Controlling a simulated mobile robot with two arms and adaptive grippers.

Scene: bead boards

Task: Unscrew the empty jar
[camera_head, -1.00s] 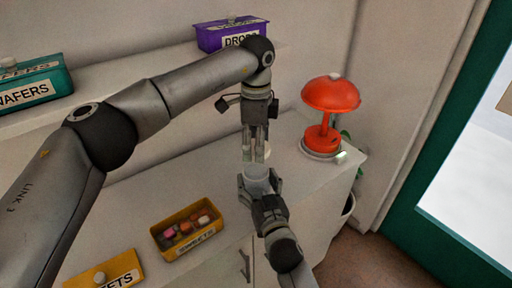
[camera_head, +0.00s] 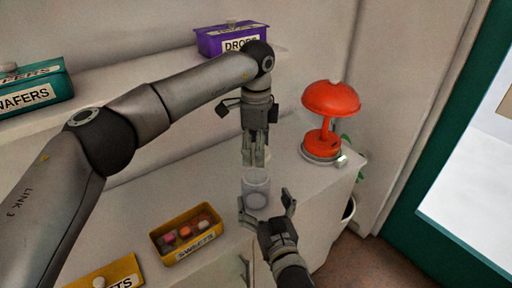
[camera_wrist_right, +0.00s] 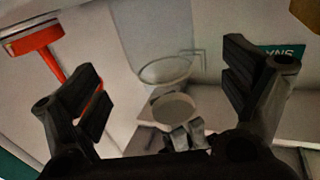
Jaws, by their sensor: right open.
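The jar (camera_head: 256,191) is clear and looks empty. It stands upright on the white counter near its front edge. My right gripper (camera_head: 266,207) is open in front of the jar, its fingers apart and clear of the glass. In the right wrist view the jar (camera_wrist_right: 163,70) shows between and beyond the open fingers. My left gripper (camera_head: 254,160) points down just above the jar, its fingers close together. A pale round lid (camera_wrist_right: 175,107) sits at the left fingertips in the wrist view, and the fingers look shut on it. The lid is mostly hidden in the head view.
A red lamp (camera_head: 327,112) stands right of the jar. A yellow sweets box (camera_head: 190,250) with several sweets stands at the left, near a yellow lid (camera_head: 120,274). Purple (camera_head: 215,42) and teal (camera_head: 45,94) boxes sit on the shelf behind.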

